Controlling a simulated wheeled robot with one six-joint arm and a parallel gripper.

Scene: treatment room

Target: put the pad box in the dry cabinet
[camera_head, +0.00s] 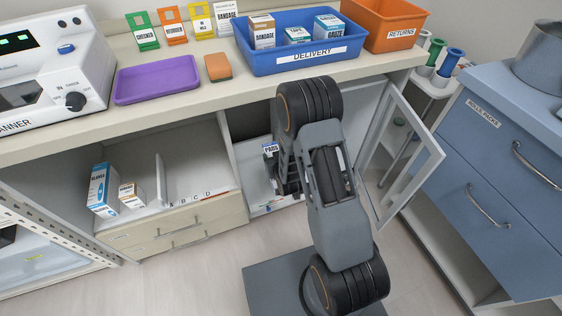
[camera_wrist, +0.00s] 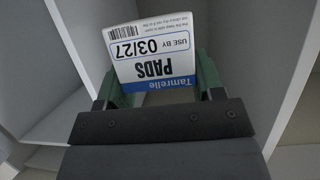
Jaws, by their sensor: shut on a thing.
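In the head view a small part of the pad box (camera_head: 270,149) shows left of my arm, at the opening of a cabinet under the counter; my gripper there is mostly hidden by the arm. This cabinet (camera_head: 252,180) has its glass door (camera_head: 412,160) swung open to the right. I take it for the dry cabinet; no such name is readable. I cannot tell whether the box touches its floor.
On the counter stand a blue delivery bin (camera_head: 300,64) with boxes, an orange returns bin (camera_head: 385,22), a purple tray (camera_head: 157,82) and a sponge (camera_head: 218,67). Left of the cabinet, an open shelf (camera_head: 185,175) holds two boxes and a divider. Blue drawers (camera_head: 490,150) stand at right.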

